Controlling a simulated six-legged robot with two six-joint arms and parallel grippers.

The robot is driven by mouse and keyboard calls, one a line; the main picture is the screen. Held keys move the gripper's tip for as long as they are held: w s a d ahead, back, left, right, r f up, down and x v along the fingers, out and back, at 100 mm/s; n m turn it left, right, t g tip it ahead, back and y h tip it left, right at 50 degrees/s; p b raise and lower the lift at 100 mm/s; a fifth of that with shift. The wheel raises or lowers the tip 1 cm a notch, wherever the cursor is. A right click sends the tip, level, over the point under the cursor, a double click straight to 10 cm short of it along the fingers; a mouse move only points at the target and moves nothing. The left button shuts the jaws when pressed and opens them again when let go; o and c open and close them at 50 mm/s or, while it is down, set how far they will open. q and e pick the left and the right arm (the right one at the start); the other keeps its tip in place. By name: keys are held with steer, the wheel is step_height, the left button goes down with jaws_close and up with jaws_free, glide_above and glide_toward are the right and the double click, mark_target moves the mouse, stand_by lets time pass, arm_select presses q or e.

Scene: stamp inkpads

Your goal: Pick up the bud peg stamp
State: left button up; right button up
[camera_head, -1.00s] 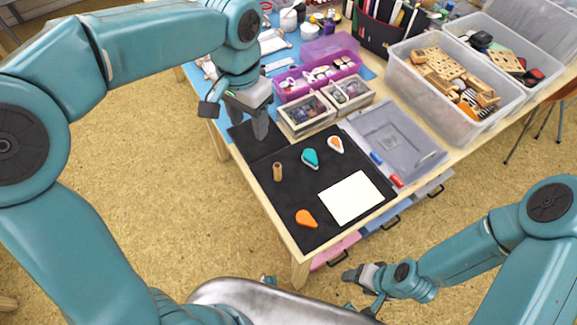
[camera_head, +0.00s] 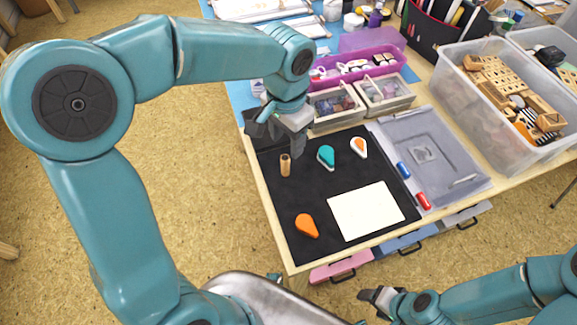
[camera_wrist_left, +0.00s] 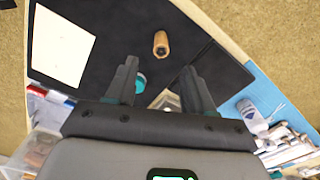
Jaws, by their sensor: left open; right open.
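The bud peg stamp (camera_head: 285,165) is a small wooden peg standing upright on the black mat (camera_head: 300,192). It also shows in the left wrist view (camera_wrist_left: 160,43), ahead of the fingertips and between their lines. My left gripper (camera_head: 299,150) is open and empty just behind and above the peg, pointing down; its two fingers show apart in the left wrist view (camera_wrist_left: 158,68). They do not touch the peg. My right gripper (camera_head: 372,300) is open and empty at the lower edge, off the table.
Wooden boxes (camera_head: 335,108) and a purple tray (camera_head: 357,66) stand behind. A grey lid (camera_head: 430,152) lies to the right.

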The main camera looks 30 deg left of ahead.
mark_target(285, 165)
arm_select(q)
steer(key=f, duration=0.3)
steer(key=shift+s+a+f, duration=0.15)
steer(key=shift+s+f, duration=0.05)
steer(key=shift+f, duration=0.05)
steer(key=shift+f+b, duration=0.3)
steer(key=shift+f, duration=0.3)
step_height(285, 165, down, 5)
steer(key=shift+f+b, duration=0.1)
steer(key=shift+b, duration=0.25)
jaws_close()
